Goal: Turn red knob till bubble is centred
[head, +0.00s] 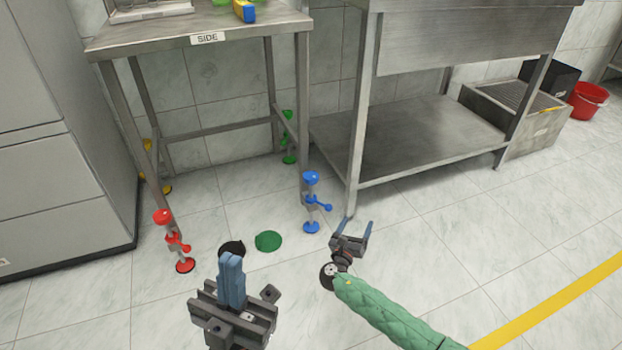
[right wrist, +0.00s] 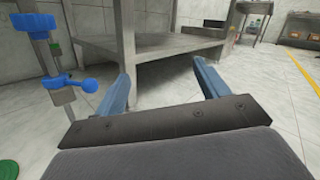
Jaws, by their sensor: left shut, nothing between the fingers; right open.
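The red knob (head: 175,241) is on the front left leg of the metal side table (head: 135,38), above a red foot near the floor. My left gripper (head: 231,262) is shut and empty, to the right of the red knob and apart from it. My right gripper (head: 352,232) is open and empty, just right of the blue knob (head: 318,205) on the front right leg. In the right wrist view, the right gripper's spread fingers (right wrist: 165,88) have nothing between them, and the blue knob (right wrist: 75,83) is at the left. No bubble can be made out.
A yellow foot (head: 160,180) and a green foot (head: 288,140) are on the back legs. A green disc (head: 268,241) and a black disc (head: 232,248) lie on the floor. A grey cabinet (head: 60,130) is at left, a steel shelf bench (head: 420,140) at right.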

